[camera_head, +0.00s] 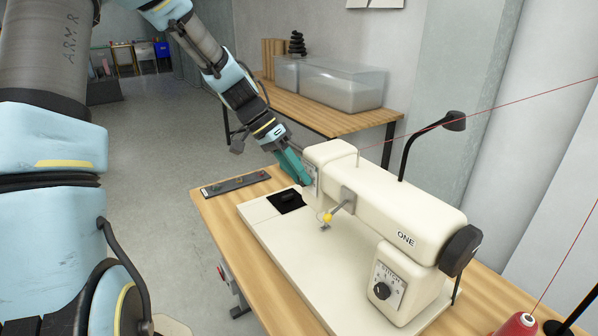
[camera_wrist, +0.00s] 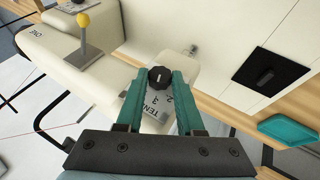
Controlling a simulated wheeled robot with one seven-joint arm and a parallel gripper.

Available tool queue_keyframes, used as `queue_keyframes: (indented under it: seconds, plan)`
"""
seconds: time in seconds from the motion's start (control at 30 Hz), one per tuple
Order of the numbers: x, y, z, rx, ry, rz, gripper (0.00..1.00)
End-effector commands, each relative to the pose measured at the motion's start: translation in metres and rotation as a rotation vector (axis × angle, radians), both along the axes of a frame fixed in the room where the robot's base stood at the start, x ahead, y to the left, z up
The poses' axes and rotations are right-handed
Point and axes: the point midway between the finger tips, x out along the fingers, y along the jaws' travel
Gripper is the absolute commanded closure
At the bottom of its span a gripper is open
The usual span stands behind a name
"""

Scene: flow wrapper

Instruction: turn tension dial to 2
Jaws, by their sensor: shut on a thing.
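The cream sewing machine (camera_head: 380,210) stands on a wooden table. Its tension dial (camera_wrist: 160,77) is a small black knob on a grey plate (camera_wrist: 158,103) at the machine's head end, marked "TEN", 3 and 2 in the wrist view. My gripper (camera_wrist: 159,74), with teal fingers, is shut on the dial, one finger on each side. In the head view my gripper (camera_head: 307,180) meets the head end and hides the dial. Part of the plate's lettering is covered by the fingers. I cannot tell which number the dial points to.
A lever with a yellow knob (camera_head: 328,217) sticks out of the machine's side. A stitch dial (camera_head: 382,290) is on the pillar. A black lamp (camera_head: 452,122) rises behind, and a red thread spool (camera_head: 517,325) stands front right. A dark strip (camera_head: 236,183) lies at the table's far left.

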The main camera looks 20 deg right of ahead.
Motion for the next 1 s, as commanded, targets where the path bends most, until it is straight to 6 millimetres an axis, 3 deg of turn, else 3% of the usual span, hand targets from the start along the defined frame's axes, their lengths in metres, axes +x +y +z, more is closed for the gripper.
queue_keyframes:
  seconds: [0.6, 1.0]
  plan:
    - [0.008, 0.002, -0.009, -0.106, 0.54, 0.002, 1.0]
    - [0.009, 0.002, -0.012, -0.14, 0.717, 0.001, 1.0]
